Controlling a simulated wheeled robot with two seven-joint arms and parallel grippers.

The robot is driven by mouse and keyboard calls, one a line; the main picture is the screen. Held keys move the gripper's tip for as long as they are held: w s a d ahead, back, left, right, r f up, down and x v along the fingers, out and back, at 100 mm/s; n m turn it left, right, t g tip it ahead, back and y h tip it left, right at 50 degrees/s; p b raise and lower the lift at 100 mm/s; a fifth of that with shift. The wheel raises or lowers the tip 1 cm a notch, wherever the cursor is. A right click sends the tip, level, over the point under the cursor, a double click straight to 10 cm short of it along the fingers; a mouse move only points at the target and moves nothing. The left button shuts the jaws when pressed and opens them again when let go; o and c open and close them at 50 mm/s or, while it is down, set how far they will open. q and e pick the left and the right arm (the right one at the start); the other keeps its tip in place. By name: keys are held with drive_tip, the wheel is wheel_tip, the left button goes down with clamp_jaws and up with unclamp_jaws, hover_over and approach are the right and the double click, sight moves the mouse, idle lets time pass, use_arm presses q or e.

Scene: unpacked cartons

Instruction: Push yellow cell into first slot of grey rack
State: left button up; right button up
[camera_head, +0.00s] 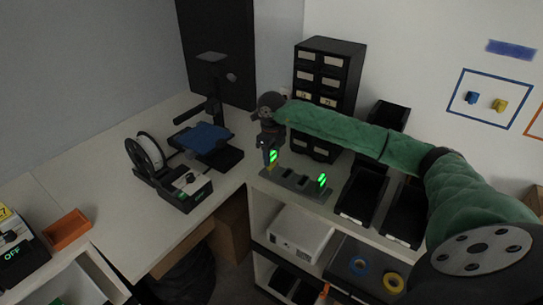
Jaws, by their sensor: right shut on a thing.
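The grey rack (297,187) lies on the white counter in the middle of the view, with dark slots between two green-lit marks. My right gripper (268,150) points down at the rack's left end. It is shut on the yellow cell (268,166), of which only a small yellow-orange part shows. The cell looks upright, at or just over the left end slot. I cannot tell how deep it sits, because the gripper hides most of it. My left gripper is out of view.
A black drawer cabinet (328,62) stands behind the rack. Black bins (362,195) stand to its right. A 3D printer (207,140) and a white spool (146,152) are on the left counter. My green-sleeved right arm crosses above the bins. An orange tray (66,229) lies far left.

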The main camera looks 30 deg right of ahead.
drive_tip(key=shift+f+b, duration=0.45)
drive_tip(key=shift+f, duration=0.1)
idle(0.4)
drive_tip(key=o, duration=1.3)
